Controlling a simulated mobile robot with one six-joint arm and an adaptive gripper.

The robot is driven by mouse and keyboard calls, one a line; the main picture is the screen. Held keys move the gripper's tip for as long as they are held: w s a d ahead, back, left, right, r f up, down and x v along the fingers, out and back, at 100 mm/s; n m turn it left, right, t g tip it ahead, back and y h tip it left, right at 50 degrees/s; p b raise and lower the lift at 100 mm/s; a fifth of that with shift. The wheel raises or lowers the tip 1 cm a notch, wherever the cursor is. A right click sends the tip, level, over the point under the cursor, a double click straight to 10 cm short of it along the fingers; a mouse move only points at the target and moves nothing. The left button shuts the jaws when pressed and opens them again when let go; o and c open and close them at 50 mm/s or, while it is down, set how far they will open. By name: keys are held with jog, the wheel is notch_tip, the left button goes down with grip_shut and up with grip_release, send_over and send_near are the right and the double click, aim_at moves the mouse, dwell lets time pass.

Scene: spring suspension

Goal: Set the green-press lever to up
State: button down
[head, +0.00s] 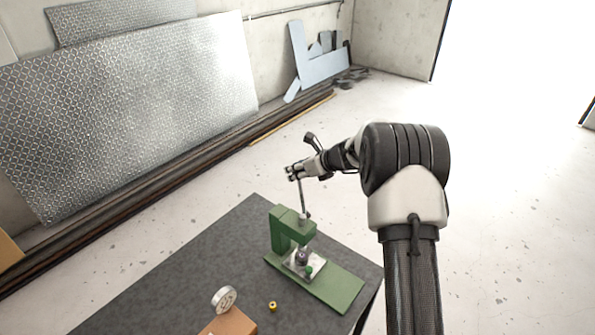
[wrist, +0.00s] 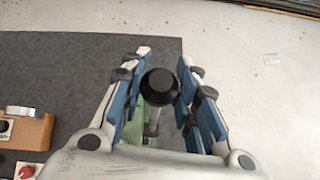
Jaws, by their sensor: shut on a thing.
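The green press (head: 292,237) stands on the dark table, on a green base plate. Its metal lever (head: 303,198) rises steeply from the right side of the press head, close to upright, up to my gripper. My gripper (head: 292,172) is shut on the lever's top end. In the wrist view, the black round knob (wrist: 161,93) sits between the blue-padded fingers of my gripper (wrist: 163,75), with the rod and part of the green press below it. The fingers hide the knob in the head view.
On the dark table (head: 180,270) are a small brass ring (head: 272,306) and an orange-brown block with a round dial (head: 224,299). A red button (wrist: 25,171) shows at the wrist view's lower left. Patterned metal sheets (head: 120,110) lean on the wall behind. Open floor lies right.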

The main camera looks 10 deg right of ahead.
jog(key=c, duration=1.2)
grip_release()
jog(key=v, duration=1.2)
